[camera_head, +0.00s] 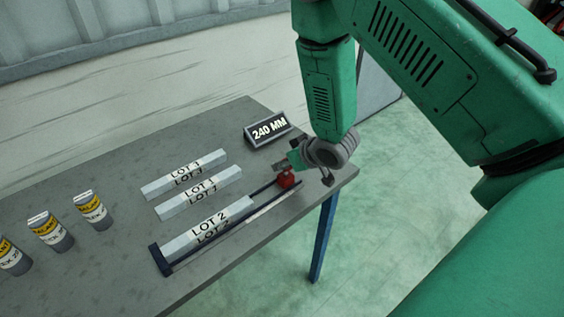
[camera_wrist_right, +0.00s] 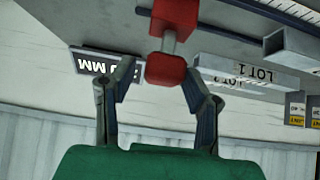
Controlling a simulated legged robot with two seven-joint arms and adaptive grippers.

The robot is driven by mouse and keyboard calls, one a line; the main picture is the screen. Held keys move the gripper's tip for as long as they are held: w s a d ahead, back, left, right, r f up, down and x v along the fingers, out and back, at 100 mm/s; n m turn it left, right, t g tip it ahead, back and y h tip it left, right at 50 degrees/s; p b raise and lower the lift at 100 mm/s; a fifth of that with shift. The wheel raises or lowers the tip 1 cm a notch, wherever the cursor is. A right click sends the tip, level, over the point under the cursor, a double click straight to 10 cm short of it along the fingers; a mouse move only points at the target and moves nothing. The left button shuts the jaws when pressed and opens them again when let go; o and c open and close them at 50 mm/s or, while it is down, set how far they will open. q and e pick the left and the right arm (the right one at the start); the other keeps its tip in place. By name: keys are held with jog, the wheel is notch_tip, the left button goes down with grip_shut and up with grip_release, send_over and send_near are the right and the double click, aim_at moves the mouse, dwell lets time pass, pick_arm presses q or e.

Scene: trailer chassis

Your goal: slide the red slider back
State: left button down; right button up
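The red slider (camera_head: 286,179) sits at the right part of a dark rail (camera_head: 220,237) on the grey table. A white block marked LOT 2 (camera_head: 207,229) lies along the rail, to the left of the slider. My right gripper (camera_head: 281,168) is at the slider in the head view. In the right wrist view my right gripper's fingers (camera_wrist_right: 160,82) are spread on either side of the slider's red knob (camera_wrist_right: 166,70); a gap shows at the left finger, and contact at the right one is unclear. My left gripper is not in view.
Two more white blocks marked LOT (camera_head: 184,173) lie behind the rail. A 240 MM sign (camera_head: 268,129) stands at the table's back right. Several yellow-labelled containers (camera_head: 92,211) stand at the left. The table's (camera_head: 130,270) right edge is near the rail's end.

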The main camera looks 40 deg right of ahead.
jog(key=shift+d+f, duration=0.1)
jog(key=shift+d, duration=0.3)
jog(key=shift+s+r, duration=0.25)
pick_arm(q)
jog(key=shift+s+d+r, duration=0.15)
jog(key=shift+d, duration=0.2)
pick_arm(e)
jog(key=v, duration=1.1)
jog(key=shift+d, duration=0.2)
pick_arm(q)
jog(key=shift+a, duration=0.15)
pick_arm(e)
jog(key=shift+a, duration=0.2)
